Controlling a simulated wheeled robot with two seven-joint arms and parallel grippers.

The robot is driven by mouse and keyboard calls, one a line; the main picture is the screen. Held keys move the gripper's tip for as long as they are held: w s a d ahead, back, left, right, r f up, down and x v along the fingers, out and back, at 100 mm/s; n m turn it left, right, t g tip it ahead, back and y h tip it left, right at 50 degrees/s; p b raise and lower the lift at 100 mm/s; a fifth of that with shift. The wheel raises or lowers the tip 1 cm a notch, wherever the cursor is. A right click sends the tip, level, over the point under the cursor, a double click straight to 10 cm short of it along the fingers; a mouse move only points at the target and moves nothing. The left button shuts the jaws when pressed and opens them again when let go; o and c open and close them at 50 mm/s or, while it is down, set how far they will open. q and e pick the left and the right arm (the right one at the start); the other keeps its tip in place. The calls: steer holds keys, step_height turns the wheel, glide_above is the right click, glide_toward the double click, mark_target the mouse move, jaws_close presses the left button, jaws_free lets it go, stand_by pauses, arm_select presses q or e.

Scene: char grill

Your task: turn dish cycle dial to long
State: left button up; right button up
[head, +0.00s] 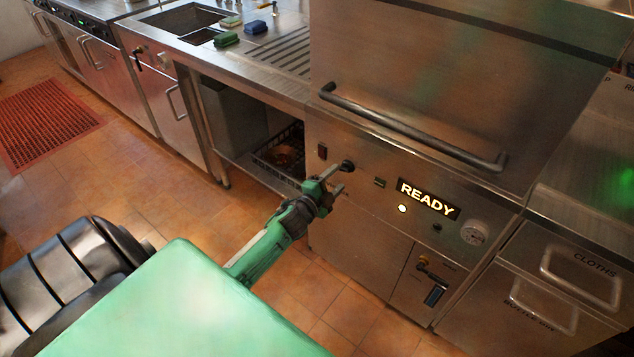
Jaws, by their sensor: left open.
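The dishwasher's steel front panel (390,188) carries a small dark round knob (348,166), which appears to be the cycle dial. Its pointer direction and any markings are too small or hidden to read. My left gripper (337,179) is open, with its fingertips right at the knob. I cannot tell whether they touch it or sit around it. A lit display (428,199) on the panel reads "READY", with a glowing round light (402,209) below it. My right gripper is not in view.
The dishwasher hood has a long dark bar handle (410,128) above the panel. A dark switch (322,152) is left of the knob, and a round gauge (473,233) is at the right. A black rack (268,156) sits under the counter. Drawers labelled "CLOTHS" (570,268) stand right.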

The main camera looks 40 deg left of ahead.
arm_select(q)
steer(key=s, duration=0.9)
steer(key=shift+s+a, duration=0.2)
steer(key=shift+s, duration=0.15)
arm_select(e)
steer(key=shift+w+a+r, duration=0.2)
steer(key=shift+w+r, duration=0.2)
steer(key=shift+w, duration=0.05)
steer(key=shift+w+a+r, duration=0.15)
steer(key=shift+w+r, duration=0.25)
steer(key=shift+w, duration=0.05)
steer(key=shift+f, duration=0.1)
